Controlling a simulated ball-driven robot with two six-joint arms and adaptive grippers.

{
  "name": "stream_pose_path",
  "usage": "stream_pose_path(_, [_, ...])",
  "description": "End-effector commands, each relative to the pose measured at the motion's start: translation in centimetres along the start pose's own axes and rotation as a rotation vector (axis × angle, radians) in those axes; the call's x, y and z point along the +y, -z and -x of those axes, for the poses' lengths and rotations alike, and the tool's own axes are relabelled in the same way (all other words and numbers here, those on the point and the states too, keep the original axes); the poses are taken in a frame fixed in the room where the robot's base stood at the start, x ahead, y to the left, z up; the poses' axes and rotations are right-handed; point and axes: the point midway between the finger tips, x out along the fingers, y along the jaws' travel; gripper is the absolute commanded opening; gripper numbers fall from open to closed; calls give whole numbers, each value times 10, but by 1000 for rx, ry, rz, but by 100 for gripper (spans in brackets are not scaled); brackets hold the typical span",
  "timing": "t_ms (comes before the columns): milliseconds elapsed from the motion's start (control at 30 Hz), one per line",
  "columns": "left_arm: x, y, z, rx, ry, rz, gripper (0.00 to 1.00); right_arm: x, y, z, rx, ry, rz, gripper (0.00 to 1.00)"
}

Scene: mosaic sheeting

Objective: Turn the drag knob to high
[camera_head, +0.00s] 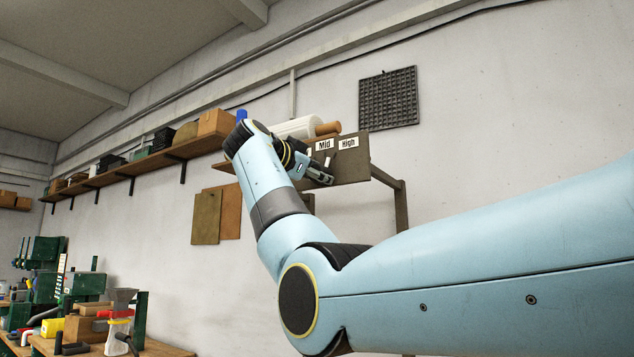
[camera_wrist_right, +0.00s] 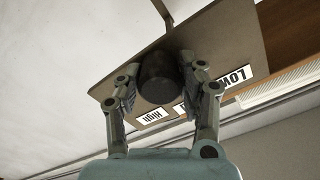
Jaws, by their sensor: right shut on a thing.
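The drag knob (camera_wrist_right: 159,82) is a dark round cylinder on a brown panel (camera_wrist_right: 230,38), seen in the right wrist view. My right gripper (camera_wrist_right: 161,66) has a finger on either side of the knob and is shut on it. White labels on the panel read LOW (camera_wrist_right: 233,78) and HIGH (camera_wrist_right: 153,116); a finger mostly covers the one between. In the head view, the panel (camera_head: 357,165) shows Mid (camera_head: 324,145) and High (camera_head: 348,142), and my right gripper (camera_head: 318,172) is at its front. The knob is hidden there. No pointer mark is visible on the knob. My left gripper is out of view.
The panel is on a wall-side stand with a white roll (camera_head: 296,127) behind it. A long shelf (camera_head: 150,160) with boxes runs left along the wall. A cluttered workbench (camera_head: 150,347) stands at lower left. A dark grid (camera_head: 388,98) hangs above right.

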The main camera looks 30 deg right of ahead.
Motion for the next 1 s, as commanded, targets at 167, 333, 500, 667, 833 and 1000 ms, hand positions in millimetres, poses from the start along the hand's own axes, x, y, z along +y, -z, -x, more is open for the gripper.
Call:
stream_pose_path(167, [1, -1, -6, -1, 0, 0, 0, 0, -1, 0, -2, 0, -107, 7])
stream_pose_path(333, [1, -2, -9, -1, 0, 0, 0, 0, -1, 0, -2, 0, -175, 7])
stream_pose_path(500, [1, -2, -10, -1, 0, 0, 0, 0, -1, 0, -2, 0, -211, 7])
stream_pose_path(667, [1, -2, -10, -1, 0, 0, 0, 0, 0, 0, -2, 0, -222, 7])
stream_pose_path(833, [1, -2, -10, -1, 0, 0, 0, 0, 0, 0, -2, -1, -223, 7])
stream_pose_path(1000, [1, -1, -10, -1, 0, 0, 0, 0, 0, 0, -2, -1, -223, 43])
